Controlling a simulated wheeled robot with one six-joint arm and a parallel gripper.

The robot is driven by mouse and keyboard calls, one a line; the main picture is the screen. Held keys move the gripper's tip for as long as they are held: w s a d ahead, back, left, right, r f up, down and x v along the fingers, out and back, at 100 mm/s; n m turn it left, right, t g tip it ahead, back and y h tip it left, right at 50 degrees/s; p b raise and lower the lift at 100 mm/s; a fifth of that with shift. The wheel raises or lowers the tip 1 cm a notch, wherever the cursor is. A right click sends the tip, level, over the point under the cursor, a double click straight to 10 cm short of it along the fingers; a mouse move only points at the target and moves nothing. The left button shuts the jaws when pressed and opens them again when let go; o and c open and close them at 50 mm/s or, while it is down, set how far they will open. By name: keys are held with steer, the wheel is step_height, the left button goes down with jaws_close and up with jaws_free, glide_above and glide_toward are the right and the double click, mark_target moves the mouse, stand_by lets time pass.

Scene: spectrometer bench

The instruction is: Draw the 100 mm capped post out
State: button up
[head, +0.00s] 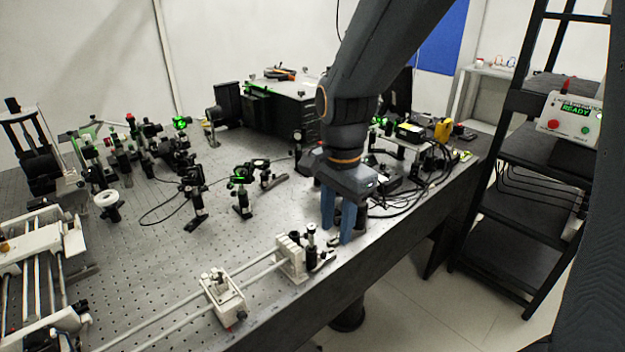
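My gripper (337,232) has blue fingers pointing down over the front right part of the bench. The two fingers are spread apart, with a gap between them. A short dark upright post (311,238) with a knob-like top stands just left of the fingers, beside the white rail block. I cannot tell whether this is the 100 mm capped post. Another dark upright piece (362,214) shows partly behind the right finger. Small fittings lie near the fingertips, too small to make out. Nothing is clearly held between the fingers.
The perforated bench (160,265) carries a rail with white blocks (224,299) in front. Several optic mounts (241,192) stand left of the arm, with a large black box (275,115) behind. Cables (420,195) lie right of the gripper. A black shelf rack (520,240) stands beyond the right edge.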

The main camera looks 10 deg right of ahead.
mark_target(312, 226)
steer(key=a+r+m, duration=0.2)
steer(key=w+a+r+m+p, duration=0.1)
steer(key=a+r+m, duration=0.1)
steer(key=shift+w+m, duration=0.2)
steer(key=shift+m, duration=0.1)
steer(key=shift+a+m, duration=0.4)
steer(key=shift+m, duration=0.1)
steer(key=shift+f+p, duration=1.15)
steer(key=shift+f, duration=2.65)
steer(key=shift+r, duration=0.1)
jaws_close()
